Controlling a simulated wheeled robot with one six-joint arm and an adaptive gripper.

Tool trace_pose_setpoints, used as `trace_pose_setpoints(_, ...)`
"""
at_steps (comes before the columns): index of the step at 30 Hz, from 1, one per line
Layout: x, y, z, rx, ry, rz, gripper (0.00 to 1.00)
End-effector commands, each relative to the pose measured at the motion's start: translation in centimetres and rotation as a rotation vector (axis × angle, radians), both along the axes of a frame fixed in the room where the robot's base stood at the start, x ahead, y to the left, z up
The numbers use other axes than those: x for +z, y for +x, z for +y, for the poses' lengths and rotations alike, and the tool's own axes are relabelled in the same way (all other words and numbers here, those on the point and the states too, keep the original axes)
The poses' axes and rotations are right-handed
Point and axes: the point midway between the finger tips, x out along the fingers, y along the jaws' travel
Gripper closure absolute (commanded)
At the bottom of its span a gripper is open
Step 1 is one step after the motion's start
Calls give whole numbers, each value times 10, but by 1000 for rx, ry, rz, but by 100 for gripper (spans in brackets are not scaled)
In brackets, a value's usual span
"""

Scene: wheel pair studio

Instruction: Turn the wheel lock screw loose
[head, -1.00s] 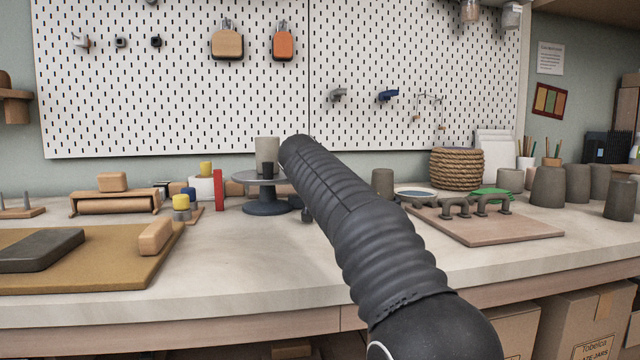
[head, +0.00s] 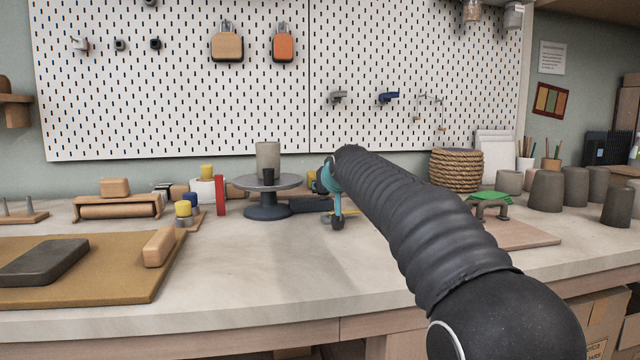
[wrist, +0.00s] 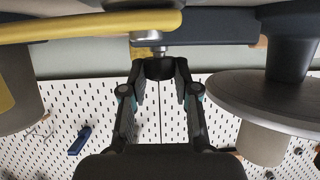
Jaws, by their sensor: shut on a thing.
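The lock screw shows in the wrist view as a dark knob (wrist: 158,68) on a short silver shank (wrist: 150,38), by a dark bar (wrist: 210,27). My gripper (wrist: 158,82) is shut on the knob, one finger on each side. In the head view my gripper (head: 336,217) is low over the bench, right of the wheel. The wheel (head: 290,182), a grey disc on a dark pedestal, also shows at the right of the wrist view (wrist: 245,92). The knob's turn cannot be read.
A grey cup (head: 268,158) stands on the wheel. In the wrist view a yellow bar (wrist: 85,24) passes close to the screw. A red block (head: 220,195) stands left of the wheel. The bench front (head: 240,265) is clear. A pegboard (head: 170,95) stands behind.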

Motion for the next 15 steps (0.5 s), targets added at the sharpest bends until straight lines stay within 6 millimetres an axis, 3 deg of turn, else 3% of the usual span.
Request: trace_pose_setpoints(15,-2,1,-2,250,1,1,100)
